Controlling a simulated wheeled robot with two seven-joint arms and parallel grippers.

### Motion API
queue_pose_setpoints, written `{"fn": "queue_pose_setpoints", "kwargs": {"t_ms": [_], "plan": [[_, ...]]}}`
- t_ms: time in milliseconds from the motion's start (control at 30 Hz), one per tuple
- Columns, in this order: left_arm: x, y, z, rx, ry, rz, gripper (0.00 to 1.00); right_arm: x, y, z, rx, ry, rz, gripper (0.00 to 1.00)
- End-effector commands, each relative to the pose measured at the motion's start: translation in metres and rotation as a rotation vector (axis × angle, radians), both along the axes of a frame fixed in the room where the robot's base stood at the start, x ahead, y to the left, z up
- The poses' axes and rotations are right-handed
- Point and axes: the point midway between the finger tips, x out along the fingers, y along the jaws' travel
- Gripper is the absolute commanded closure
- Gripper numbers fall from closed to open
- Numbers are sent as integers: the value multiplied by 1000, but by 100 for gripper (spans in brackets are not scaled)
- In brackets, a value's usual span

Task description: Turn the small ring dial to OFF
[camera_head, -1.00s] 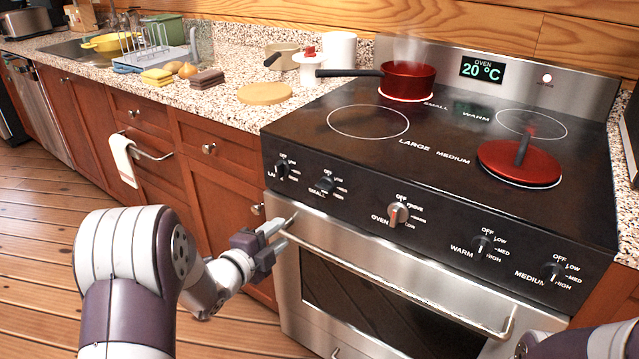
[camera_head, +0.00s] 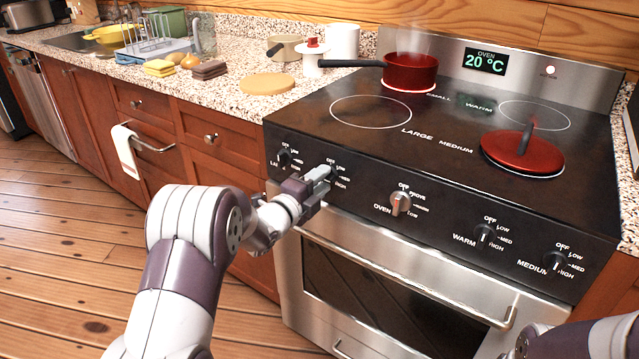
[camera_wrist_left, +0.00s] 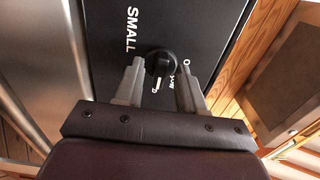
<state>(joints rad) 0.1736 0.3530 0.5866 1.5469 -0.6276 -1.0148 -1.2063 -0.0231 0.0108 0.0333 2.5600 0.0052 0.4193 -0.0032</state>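The small ring dial (camera_wrist_left: 160,64) is a dark round knob on the black front panel of the stove, beside the printed word SMALL in the left wrist view. My left gripper (camera_wrist_left: 160,68) is open, with one fingertip on each side of the dial. I cannot tell whether either finger touches it. In the head view my left gripper (camera_head: 325,177) covers most of this dial and part of its markings. A red saucepan (camera_head: 411,72) stands on the small ring at the back, whose edge glows red. My right gripper is out of view.
The large ring dial (camera_head: 284,157) is just left of my left gripper, and the oven dial (camera_head: 400,203) is to its right. The oven handle (camera_head: 400,275) runs below the panel.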

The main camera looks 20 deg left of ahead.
Motion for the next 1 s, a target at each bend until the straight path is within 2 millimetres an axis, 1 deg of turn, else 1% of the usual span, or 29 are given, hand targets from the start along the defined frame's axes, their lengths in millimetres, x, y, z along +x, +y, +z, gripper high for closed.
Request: {"fn": "queue_pose_setpoints", "kwargs": {"t_ms": [133,167,200,267,533,667,867,1000], "plan": [[0,0,0,0,0,0,61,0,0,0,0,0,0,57],[0,0,0,0,0,0,68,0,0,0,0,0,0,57],[0,0,0,-1,0,0,81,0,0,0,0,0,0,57],[0,0,0,-1,0,0,100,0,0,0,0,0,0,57],[-1,0,0,-7,4,0,100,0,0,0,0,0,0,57],[-1,0,0,-37,16,0,100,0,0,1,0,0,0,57],[-1,0,0,-143,54,1,100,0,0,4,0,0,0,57],[-1,0,0,-255,96,1,100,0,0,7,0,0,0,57]]}}
